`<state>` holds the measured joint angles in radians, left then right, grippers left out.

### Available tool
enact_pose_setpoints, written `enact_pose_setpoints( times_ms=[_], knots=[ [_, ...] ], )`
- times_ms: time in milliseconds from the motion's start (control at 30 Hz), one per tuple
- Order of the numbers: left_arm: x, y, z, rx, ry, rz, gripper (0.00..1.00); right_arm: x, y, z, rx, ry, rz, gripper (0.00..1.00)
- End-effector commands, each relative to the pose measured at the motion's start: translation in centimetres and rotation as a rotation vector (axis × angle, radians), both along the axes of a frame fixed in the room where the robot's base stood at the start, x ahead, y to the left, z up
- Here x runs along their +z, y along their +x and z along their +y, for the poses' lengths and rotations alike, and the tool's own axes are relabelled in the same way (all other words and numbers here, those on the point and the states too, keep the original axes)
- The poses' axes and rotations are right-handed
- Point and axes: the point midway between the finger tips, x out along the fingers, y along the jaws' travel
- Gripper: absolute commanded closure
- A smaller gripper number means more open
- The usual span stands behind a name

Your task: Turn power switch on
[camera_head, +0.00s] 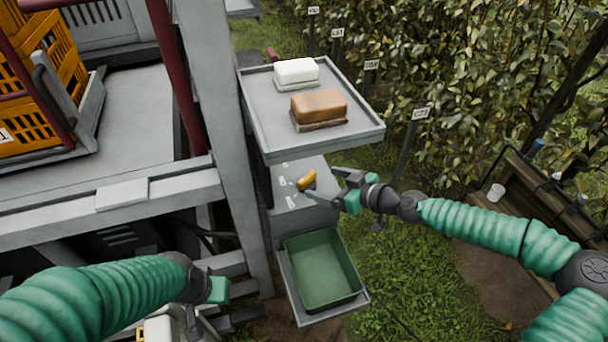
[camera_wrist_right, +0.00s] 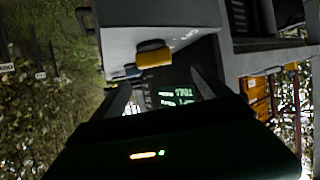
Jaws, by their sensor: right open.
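A yellow switch handle (camera_head: 306,180) sits on the top of a grey box (camera_head: 291,212) with small white labels, below the upper tray. My right gripper (camera_head: 322,185) is open, its fingers pointing left, just right of the handle. In the right wrist view, the yellow handle (camera_wrist_right: 154,58) shows beyond and between my spread fingers (camera_wrist_right: 158,82), and nothing is between the fingertips. Whether a finger touches the handle cannot be told. My left gripper (camera_head: 205,318) is low at the left, partly hidden by its own wrist; its fingers are unclear.
A grey tray (camera_head: 262,118) above the box holds a white block (camera_head: 297,72) and a brown block (camera_head: 319,107). A green bin (camera_head: 322,268) stands below. A grey post (camera_head: 222,130) rises left of the box.

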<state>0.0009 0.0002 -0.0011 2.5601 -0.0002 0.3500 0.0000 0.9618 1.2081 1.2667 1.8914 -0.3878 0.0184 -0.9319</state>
Motion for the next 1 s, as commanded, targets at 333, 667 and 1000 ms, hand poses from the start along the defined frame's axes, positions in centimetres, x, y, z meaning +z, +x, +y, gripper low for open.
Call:
enact_pose_setpoints(
  times_ms=[333,667,1000],
  knots=[
    [1.9,0.0,-0.1,-0.002,-0.001,-0.001,1.00,-3.4,5.2,4.5,-0.002,0.016,0.006,0.13],
    [2.1,0.0,-0.1,-0.002,-0.001,0.000,1.00,-4.5,6.7,6.5,-0.004,0.010,0.005,0.13],
    [2.1,0.0,0.0,-0.002,0.000,0.000,1.00,-4.5,6.7,6.1,-0.003,0.014,0.005,0.40]
  ],
)
